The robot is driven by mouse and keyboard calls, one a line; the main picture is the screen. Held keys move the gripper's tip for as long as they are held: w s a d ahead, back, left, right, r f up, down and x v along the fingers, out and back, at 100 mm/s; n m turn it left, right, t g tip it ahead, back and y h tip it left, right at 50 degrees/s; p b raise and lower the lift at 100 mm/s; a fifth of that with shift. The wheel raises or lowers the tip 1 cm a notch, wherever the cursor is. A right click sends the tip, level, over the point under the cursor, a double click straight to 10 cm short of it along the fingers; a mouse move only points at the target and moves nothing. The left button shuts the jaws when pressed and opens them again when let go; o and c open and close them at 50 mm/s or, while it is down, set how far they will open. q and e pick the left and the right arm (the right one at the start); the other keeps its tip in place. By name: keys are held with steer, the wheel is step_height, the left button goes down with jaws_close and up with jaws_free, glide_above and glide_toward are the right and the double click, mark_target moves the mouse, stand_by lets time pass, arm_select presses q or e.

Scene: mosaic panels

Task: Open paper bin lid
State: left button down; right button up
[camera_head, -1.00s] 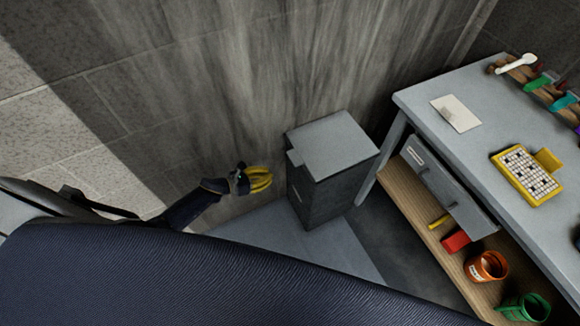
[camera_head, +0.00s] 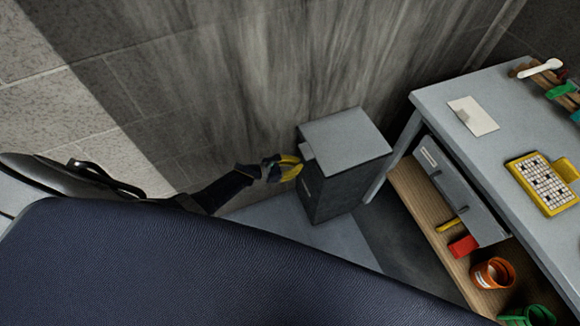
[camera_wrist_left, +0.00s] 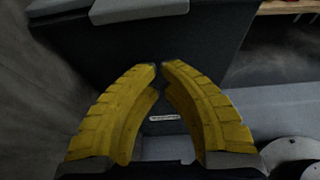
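The paper bin (camera_head: 340,195) is a dark grey box standing on the floor against the wall, left of the desk. Its light grey lid (camera_head: 348,138) lies flat and shut on top, with a small tab (camera_head: 306,150) at the left edge. My left gripper (camera_head: 300,168) has yellow fingers and is at the bin's left side, just below the tab. In the left wrist view its fingertips (camera_wrist_left: 160,66) nearly meet, with nothing between them. The tab (camera_wrist_left: 138,10) shows above them there, and the dark bin front (camera_wrist_left: 200,45) lies behind. Whether the fingers touch the bin is unclear. My right gripper is out of view.
A grey desk (camera_head: 470,130) stands to the right with a drawer (camera_head: 462,195) and a wooden lower shelf (camera_head: 430,220). An orange pot (camera_head: 492,273) is on the shelf. A yellow puzzle board (camera_head: 543,183) lies on the desk. The wall (camera_head: 220,90) is close behind the bin.

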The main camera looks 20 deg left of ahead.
arm_select(q)
steer(key=shift+x, duration=0.8)
steer(key=shift+r, duration=2)
steer(key=shift+r, duration=0.1)
